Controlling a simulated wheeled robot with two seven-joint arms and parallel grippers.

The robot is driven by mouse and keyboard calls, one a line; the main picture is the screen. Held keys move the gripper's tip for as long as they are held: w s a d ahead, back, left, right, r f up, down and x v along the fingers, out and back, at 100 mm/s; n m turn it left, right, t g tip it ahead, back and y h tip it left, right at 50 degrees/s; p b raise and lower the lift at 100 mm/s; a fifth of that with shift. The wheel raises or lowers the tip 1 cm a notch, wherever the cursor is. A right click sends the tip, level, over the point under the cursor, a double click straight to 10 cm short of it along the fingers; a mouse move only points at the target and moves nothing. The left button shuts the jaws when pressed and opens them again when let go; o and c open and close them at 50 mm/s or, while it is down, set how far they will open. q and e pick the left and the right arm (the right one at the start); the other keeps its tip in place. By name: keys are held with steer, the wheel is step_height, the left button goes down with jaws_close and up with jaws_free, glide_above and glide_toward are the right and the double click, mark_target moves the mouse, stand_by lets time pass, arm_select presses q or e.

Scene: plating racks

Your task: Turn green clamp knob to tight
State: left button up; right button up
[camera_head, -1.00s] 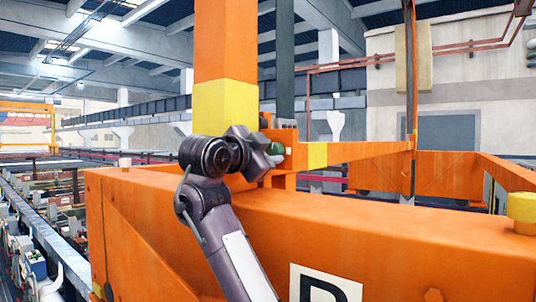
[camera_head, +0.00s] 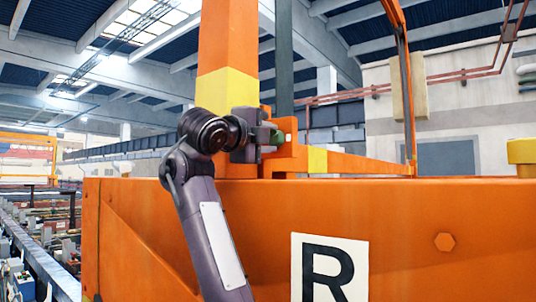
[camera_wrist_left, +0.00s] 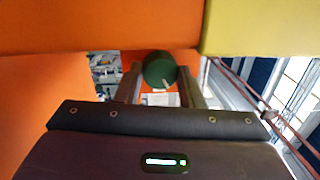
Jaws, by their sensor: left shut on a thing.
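The green clamp knob (camera_head: 278,138) sits by an orange bracket on the upright post, just above the top of the big orange beam. My left gripper (camera_head: 267,138) reaches it from the left and is shut on it, hiding part of it. In the left wrist view the round green knob (camera_wrist_left: 157,66) lies between the two fingers (camera_wrist_left: 160,86), one on each side. A pale mark shows at the knob's lower edge. The tight marking cannot be made out. My right gripper is not in view.
The orange beam (camera_head: 200,260) with a white "R" plate (camera_head: 328,270) fills the front. The orange and yellow post (camera_head: 227,95) rises behind my left wrist. A yellow cap (camera_head: 522,151) stands at the right. Lines of equipment (camera_head: 35,240) run along the left.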

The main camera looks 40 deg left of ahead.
arm_select(q)
steer(key=m, duration=0.1)
steer(key=m+b, duration=0.1)
steer(key=shift+a+f+m, duration=0.1)
steer(key=shift+f+m, duration=0.1)
steer(key=shift+m, duration=0.2)
steer(key=shift+w+m+h+b, duration=0.1)
steer(key=shift+m+h+b, duration=0.3)
steer(key=shift+m, duration=1.2)
steer(key=o, duration=1)
steer(key=shift+r, duration=0.1)
